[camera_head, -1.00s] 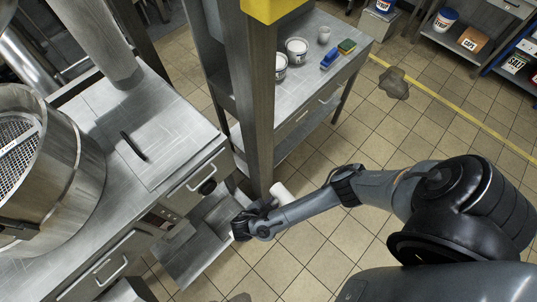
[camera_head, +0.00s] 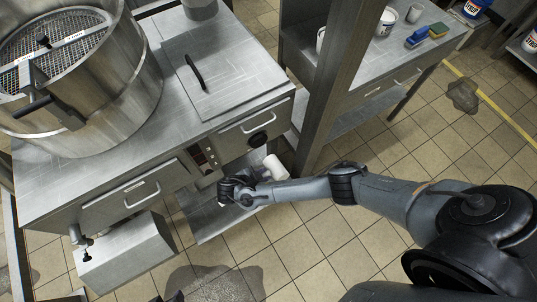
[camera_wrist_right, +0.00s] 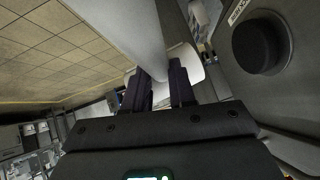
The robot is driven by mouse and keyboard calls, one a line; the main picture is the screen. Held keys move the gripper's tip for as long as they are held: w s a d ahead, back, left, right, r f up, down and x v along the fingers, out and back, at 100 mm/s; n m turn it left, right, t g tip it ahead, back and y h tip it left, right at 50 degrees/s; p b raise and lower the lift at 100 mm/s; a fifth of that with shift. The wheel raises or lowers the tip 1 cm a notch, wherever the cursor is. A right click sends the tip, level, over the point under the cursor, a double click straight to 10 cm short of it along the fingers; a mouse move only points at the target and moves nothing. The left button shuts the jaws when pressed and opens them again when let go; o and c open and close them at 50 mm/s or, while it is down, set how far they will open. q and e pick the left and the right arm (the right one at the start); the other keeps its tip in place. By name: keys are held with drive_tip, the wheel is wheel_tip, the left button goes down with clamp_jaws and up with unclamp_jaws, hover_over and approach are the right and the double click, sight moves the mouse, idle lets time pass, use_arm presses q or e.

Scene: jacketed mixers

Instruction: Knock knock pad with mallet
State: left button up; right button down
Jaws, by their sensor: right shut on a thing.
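The knock pad is a round black disc (camera_head: 258,138) on the steel cabinet front, below the worktop's edge. It shows large at the upper right of the right wrist view (camera_wrist_right: 260,45). My right gripper (camera_head: 238,187) is low in front of the cabinet, below the pad. It is shut on the mallet, whose white cylindrical head (camera_head: 275,167) shows just below and right of the pad, apart from it. In the right wrist view, my right gripper's dark fingers (camera_wrist_right: 162,88) close around a pale shaft, with a white part (camera_wrist_right: 188,66) behind them. My left gripper is out of view.
A large steel mixer vessel (camera_head: 130,100) stands on the worktop (camera_head: 60,185). A steel post (camera_head: 335,85) rises right of the pad. A side table (camera_head: 385,60) holds tubs, a blue brush and a sponge. Tiled floor (camera_head: 330,235) is open at lower right.

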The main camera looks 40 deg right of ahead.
use_arm(q)
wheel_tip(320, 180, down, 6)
drive_tip(key=b, duration=0.6)
use_arm(e)
drive_tip(key=w+d, duration=0.2)
drive_tip(key=w, duration=0.7)
use_arm(q)
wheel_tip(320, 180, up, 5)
drive_tip(key=p, duration=0.6)
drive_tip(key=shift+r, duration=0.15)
use_arm(e)
drive_tip(key=shift+m+t, duration=0.3)
drive_tip(key=s, duration=0.3)
drive_tip(key=s+a, duration=0.1)
drive_tip(key=s, duration=0.1)
drive_tip(key=shift+s+r, duration=0.15)
drive_tip(key=shift+r, duration=0.1)
